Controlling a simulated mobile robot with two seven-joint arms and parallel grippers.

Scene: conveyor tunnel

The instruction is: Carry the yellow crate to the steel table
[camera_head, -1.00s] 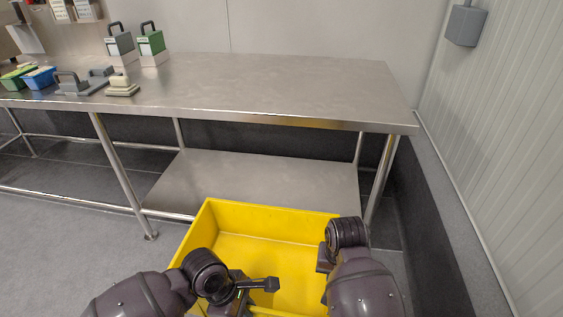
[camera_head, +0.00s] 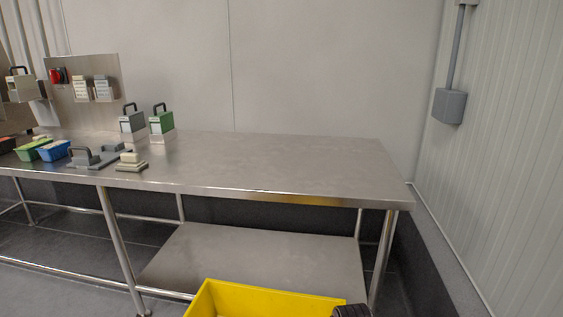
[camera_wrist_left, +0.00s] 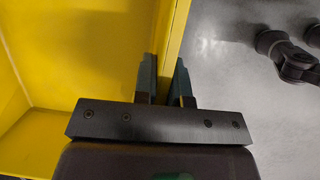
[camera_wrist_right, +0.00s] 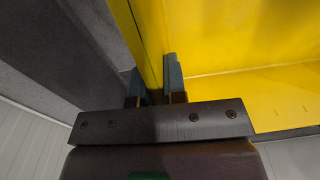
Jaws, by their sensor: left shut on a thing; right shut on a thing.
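The yellow crate (camera_head: 262,299) shows only its far part at the bottom edge of the head view, in front of the steel table (camera_head: 290,165). The tabletop's right half is bare. In the left wrist view, my left gripper (camera_wrist_left: 164,80) is shut on the crate's wall (camera_wrist_left: 176,40), one finger on each side. In the right wrist view, my right gripper (camera_wrist_right: 153,85) is shut on the opposite wall (camera_wrist_right: 146,40). The part of the crate's inside that shows looks empty.
On the table's left half stand a green caddy (camera_head: 161,122), a grey caddy (camera_head: 132,122), blue (camera_head: 55,150) and green trays (camera_head: 35,150), and grey blocks (camera_head: 130,161). A lower shelf (camera_head: 255,257) lies under the tabletop. A ribbed wall (camera_head: 500,150) bounds the right.

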